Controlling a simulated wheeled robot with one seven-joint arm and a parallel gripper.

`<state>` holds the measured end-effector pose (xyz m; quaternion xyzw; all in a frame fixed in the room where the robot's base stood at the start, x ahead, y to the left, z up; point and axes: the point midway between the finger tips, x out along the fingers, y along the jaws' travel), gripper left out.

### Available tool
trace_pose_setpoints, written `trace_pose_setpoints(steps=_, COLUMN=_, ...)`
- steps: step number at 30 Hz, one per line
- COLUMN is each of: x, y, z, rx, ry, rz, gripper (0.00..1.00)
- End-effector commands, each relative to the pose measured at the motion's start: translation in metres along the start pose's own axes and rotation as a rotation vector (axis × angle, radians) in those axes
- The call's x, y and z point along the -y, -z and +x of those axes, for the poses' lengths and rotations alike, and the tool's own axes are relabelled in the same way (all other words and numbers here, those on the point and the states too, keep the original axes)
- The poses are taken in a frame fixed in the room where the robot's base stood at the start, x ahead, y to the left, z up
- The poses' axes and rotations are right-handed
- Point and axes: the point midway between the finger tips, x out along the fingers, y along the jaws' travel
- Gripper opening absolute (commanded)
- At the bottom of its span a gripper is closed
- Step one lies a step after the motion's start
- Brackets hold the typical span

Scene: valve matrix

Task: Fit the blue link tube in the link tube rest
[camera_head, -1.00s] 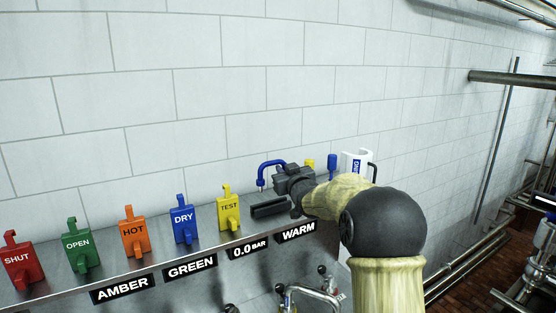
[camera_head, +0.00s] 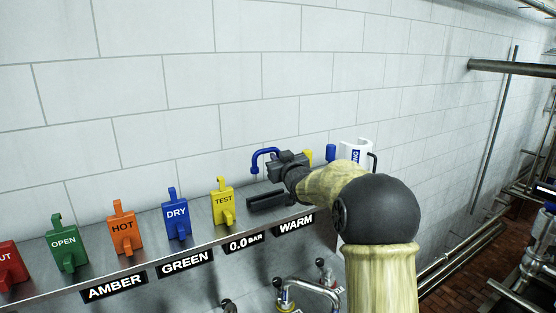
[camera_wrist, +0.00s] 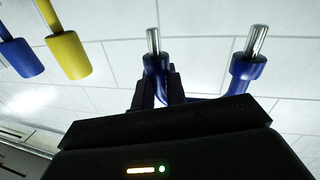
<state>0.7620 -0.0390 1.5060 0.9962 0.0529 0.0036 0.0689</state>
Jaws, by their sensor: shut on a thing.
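The blue link tube (camera_head: 264,152) is a bent tube held above the back of the metal shelf. In the wrist view the tube (camera_wrist: 245,68) shows two bare metal ends pointing up in the picture. My gripper (camera_head: 282,162) is shut on it; in the wrist view the dark fingers (camera_wrist: 161,84) close on the tube near its left end. A dark block (camera_head: 268,200) lies on the shelf below and in front of my gripper. It may be the link tube rest, but I cannot tell for sure. The tube appears above the shelf, apart from this block.
Several coloured tags stand along the shelf to the left, with the yellow TEST tag (camera_head: 223,203) nearest. A white holder (camera_head: 352,153) and a blue cylinder (camera_head: 331,152) stand to the right. A yellow cylinder (camera_wrist: 68,55) shows in the wrist view. A tiled wall is behind.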

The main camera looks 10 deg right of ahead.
Motion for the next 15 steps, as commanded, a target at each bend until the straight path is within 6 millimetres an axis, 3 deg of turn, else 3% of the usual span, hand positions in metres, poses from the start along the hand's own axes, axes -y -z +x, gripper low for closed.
trace_pose_setpoints(steps=15, x=0.013, y=-0.044, z=0.001, rx=-0.001, ry=0.009, rz=0.0, gripper=0.0)
